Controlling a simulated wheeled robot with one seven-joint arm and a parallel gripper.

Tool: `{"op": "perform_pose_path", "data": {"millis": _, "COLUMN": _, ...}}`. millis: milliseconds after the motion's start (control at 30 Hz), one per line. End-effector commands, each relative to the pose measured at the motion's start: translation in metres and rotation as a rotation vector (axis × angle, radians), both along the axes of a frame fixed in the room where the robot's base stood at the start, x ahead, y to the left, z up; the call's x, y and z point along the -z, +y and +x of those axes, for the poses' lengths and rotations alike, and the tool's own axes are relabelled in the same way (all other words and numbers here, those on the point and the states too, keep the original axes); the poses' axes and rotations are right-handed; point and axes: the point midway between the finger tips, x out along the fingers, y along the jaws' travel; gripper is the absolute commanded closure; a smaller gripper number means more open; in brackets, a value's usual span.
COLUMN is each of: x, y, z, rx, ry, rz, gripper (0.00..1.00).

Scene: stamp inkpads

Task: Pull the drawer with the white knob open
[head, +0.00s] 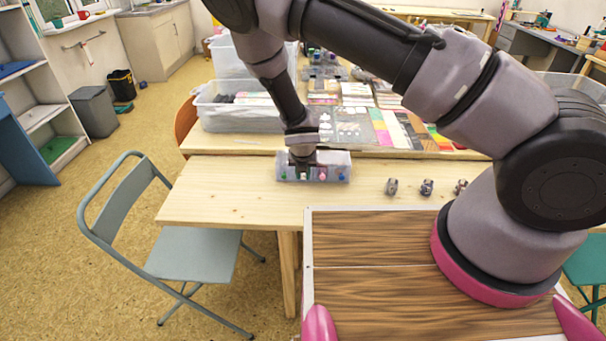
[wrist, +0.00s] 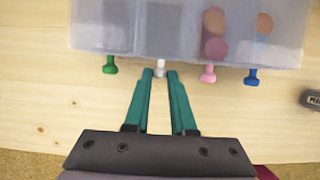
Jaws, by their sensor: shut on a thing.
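A translucent drawer box (head: 340,163) stands on the wooden table, and it fills the top of the wrist view (wrist: 85,38). Knobs stick out along its front: a green knob (wrist: 110,65), the white knob (wrist: 160,68), a pink knob (wrist: 208,73) and a blue knob (wrist: 251,77). The drawer with the white knob (wrist: 158,30) looks empty and its front is roughly in line with the others. My gripper (wrist: 160,73) has its two teal fingers on either side of the white knob, shut on it. In the head view my gripper (head: 303,174) is at the box front.
Small dark stamps (head: 391,186) stand on the table (head: 230,195) right of the box; one (wrist: 312,99) shows at the wrist view's right edge. Bare wood lies in front of the box. A grey folding chair (head: 190,255) stands at the table's left. Behind are clear bins (head: 240,118) and paper sheets.

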Motion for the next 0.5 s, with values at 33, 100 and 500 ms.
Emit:
{"op": "perform_pose_path", "data": {"millis": 33, "x": 0.000, "y": 0.000, "z": 0.000, "rx": 0.001, "ry": -0.001, "rz": 0.000, "gripper": 1.00}}
{"op": "perform_pose_path", "data": {"millis": 100, "x": 0.000, "y": 0.000, "z": 0.000, "rx": 0.001, "ry": -0.001, "rz": 0.000, "gripper": 1.00}}
{"op": "perform_pose_path", "data": {"millis": 500, "x": 0.000, "y": 0.002, "z": -0.041, "rx": -0.005, "ry": 0.000, "rz": -0.002, "gripper": 1.00}}
